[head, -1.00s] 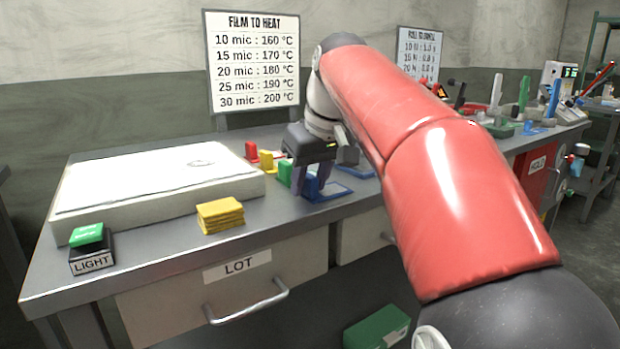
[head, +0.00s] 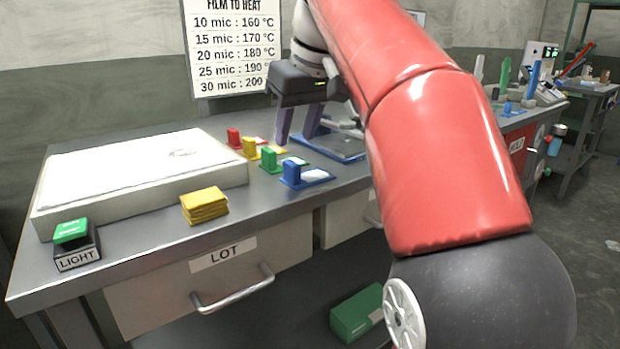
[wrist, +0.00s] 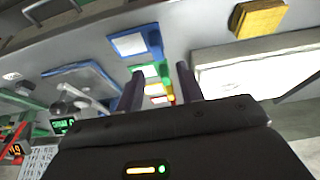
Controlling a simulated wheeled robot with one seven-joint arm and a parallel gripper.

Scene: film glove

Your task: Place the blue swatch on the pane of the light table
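The blue swatch (head: 316,175) lies on the bench at the near end of a row of coloured swatches, with an upright blue tab. It also shows in the wrist view (wrist: 133,44), beyond the fingertips. The light table (head: 42,215) stands at the left of the bench, and its white pane (head: 125,165) is bare except for a faint mark. My gripper (head: 295,140) is open and empty, raised behind the swatch row. Its two fingers are apart in the wrist view (wrist: 160,70), with nothing between them touching.
Green (head: 270,160), yellow (head: 250,147) and red (head: 234,138) swatches stand close behind the blue one. A yellow stack (head: 205,206) sits before the light table, and a green-topped LIGHT switch (head: 75,245) at its corner. A blue-edged tray (head: 345,148) lies right of the row.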

